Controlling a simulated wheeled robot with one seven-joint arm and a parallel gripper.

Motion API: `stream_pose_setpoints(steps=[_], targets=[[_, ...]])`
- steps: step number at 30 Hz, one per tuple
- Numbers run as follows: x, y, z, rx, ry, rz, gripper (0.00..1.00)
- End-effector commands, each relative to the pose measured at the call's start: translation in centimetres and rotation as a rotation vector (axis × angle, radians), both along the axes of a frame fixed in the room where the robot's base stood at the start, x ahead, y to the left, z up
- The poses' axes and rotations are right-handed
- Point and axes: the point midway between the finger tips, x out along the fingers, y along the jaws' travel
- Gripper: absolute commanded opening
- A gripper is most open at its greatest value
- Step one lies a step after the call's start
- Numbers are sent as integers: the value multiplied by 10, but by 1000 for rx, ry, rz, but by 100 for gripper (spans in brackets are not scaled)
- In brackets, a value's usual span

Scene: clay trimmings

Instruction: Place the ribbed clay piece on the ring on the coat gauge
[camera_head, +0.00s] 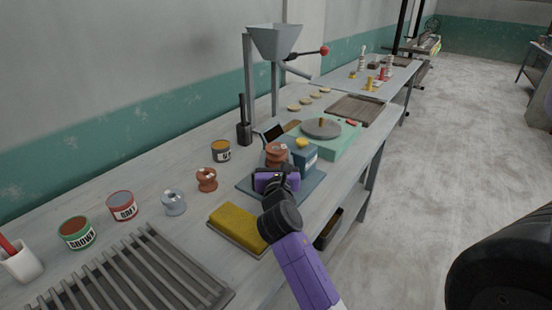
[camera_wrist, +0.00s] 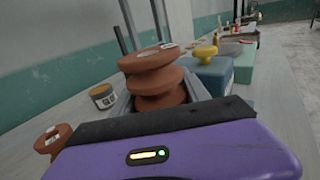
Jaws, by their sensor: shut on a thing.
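The ribbed clay piece (camera_head: 277,152) is reddish brown, with stacked round ridges and a pale mark on top. It is between the fingers of my gripper (camera_head: 276,168). In the wrist view the clay piece (camera_wrist: 152,78) leans slightly, with a grey finger on each side of my gripper (camera_wrist: 160,88). My gripper is shut on it. A blue unit with a flat base and a raised box with a yellow knob, seemingly the coat gauge (camera_head: 312,187), lies under and behind my gripper. Its ring is hidden, and I cannot tell whether the piece touches the base.
A brown spool-shaped piece (camera_head: 206,180) and a grey one (camera_head: 174,204) stand to the left, near several labelled tins. A yellow sponge (camera_head: 236,226) lies in front. A green unit with a round plate (camera_head: 345,142) stands behind. A metal rack (camera_head: 135,275) covers the near bench.

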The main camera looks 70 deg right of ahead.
Motion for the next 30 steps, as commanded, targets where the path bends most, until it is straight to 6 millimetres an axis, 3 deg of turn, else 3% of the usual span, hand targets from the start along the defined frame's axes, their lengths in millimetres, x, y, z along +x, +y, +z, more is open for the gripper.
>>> stream_pose_setpoints(steps=[2, 3, 4, 17, 30], targets=[[0, 0, -1, -3, -1, 1, 0], [0, 0, -3, 0, 0, 0, 60], [0, 0, -2, 0, 0, 0, 63], [-2, 6, 0, 1, 0, 1, 63], [-36, 83, -1, 2, 1, 3, 63]])
